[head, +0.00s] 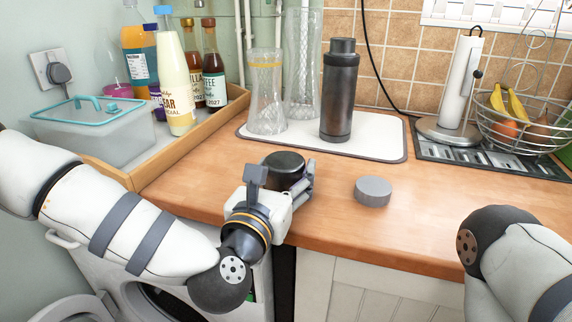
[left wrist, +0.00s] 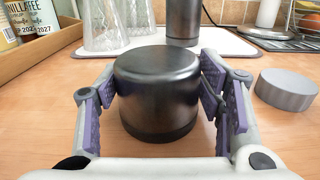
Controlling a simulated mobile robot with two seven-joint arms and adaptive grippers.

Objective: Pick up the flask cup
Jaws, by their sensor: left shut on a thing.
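The flask cup (head: 284,165) is a dark, glossy, short cylinder at the front of the wooden counter, closed end up. My left gripper (head: 283,183) is around it and shut on it. In the left wrist view the cup (left wrist: 158,92) sits upright between the two purple-padded fingers; it appears to rest on the counter or be very close to it. The dark metal flask (head: 339,92) stands on the mat behind. A grey round lid (head: 373,191) lies to the right of the cup. My right gripper is out of view.
Two clear glass vessels (head: 265,95) stand with the flask on the pale mat (head: 380,145). A wooden tray (head: 150,170) with bottles and a lidded box (head: 95,130) is at left. A paper towel holder (head: 458,85) and fruit basket (head: 530,130) stand at right. The counter right of the lid is clear.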

